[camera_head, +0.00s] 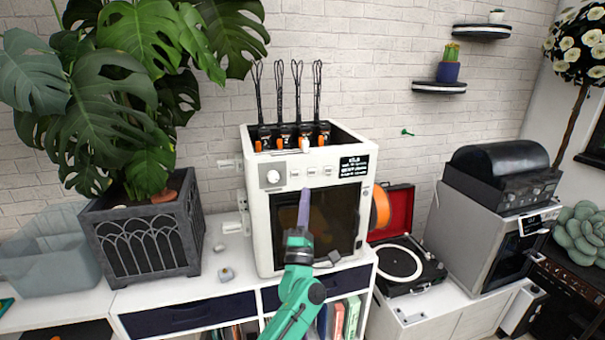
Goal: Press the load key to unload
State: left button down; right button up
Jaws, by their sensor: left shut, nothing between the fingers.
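A white 3D printer (258,220) stands on the white cabinet in the middle of the head view. Its front panel has a round knob (273,177), a row of small keys (311,171) and a dark display (354,166) with white text. The lettering on the keys is too small to read. My left gripper (304,196) is in front of the printer's dark window, its shut fingers pointing up, with the tips a little below the row of keys in the picture. I cannot tell whether the tips touch the printer. Nothing shows between the fingers. My right gripper is out of view.
A potted monstera (145,245) and a grey translucent bin (50,265) stand left of the printer. An orange spool (381,207), an open record player (405,262) and a second machine (480,235) are to the right. Small pieces (226,273) lie on the cabinet top.

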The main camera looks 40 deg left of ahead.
aim_at(295, 174)
pick_arm(q)
jog(key=w+a+b, duration=0.1)
jog(key=a, duration=0.1)
jog(key=w+a+b, duration=0.4)
jog(key=a, duration=0.1)
jog(key=shift+a+f, duration=0.1)
jog(key=shift+f, duration=0.05)
dwell(2.1)
jog(key=shift+w+a+b, duration=0.1)
jog(key=shift+a+b, duration=0.1)
jog(key=shift+b, duration=0.25)
jog(key=shift+w+a, duration=0.15)
jog(key=shift+w, duration=0.05)
